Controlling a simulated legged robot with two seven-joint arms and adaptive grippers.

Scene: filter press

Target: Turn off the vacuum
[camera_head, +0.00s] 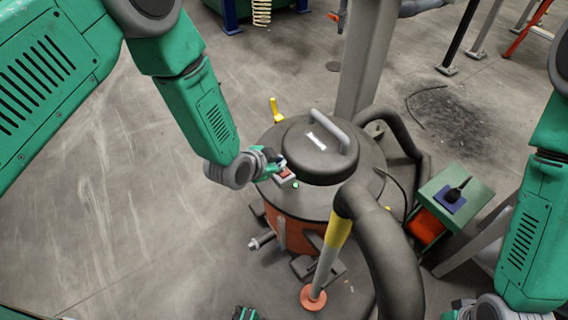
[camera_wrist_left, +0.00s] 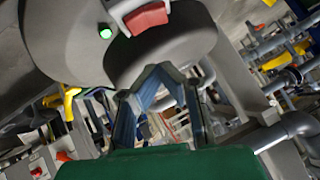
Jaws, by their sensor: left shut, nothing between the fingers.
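The vacuum (camera_head: 315,205) is a round drum with a dark grey lid and an orange body, standing on the floor in the middle of the head view. A red switch (camera_head: 284,175) in a light frame sits on the left of its lid, beside a small green light (camera_head: 296,185). In the left wrist view, the red switch (camera_wrist_left: 147,17) is at the top and the green light (camera_wrist_left: 105,32) is lit. My left gripper (camera_head: 277,160) is shut and empty, close by the switch; contact cannot be told. My right gripper (camera_head: 462,309) is mostly cut off at the bottom right.
A thick dark hose (camera_head: 385,250) curves from the vacuum's front right. A grey post (camera_head: 368,60) stands behind it. A green box with a dark plug (camera_head: 455,195) is on the right. The floor on the left is clear.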

